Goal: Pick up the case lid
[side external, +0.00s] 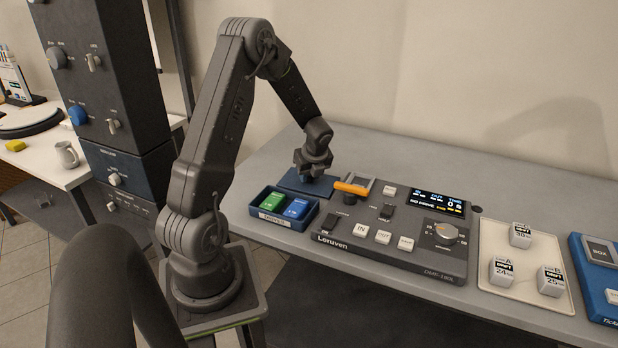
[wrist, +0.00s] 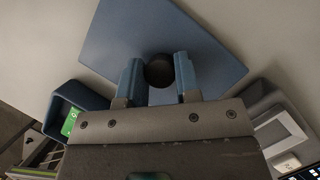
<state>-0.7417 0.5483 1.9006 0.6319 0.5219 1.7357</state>
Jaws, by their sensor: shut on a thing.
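The case lid (side external: 291,182) is a flat blue panel at the back left of the grey table, behind the blue tray. In the wrist view the lid (wrist: 205,45) fills the upper middle, with a round dark knob (wrist: 158,71) on it. My gripper (side external: 311,174) points down over the lid. In the wrist view the blue fingers of my gripper (wrist: 158,78) are shut on the knob, one on each side. The lid looks flat and at table level; I cannot tell whether there is a gap under it.
A blue tray (side external: 259,207) with a green and a blue block stands in front of the lid. The dark console (side external: 400,257) with an orange-handled lever (side external: 351,188) is close on the right. A cream tray (side external: 490,240) with white blocks lies farther right. The table behind is clear.

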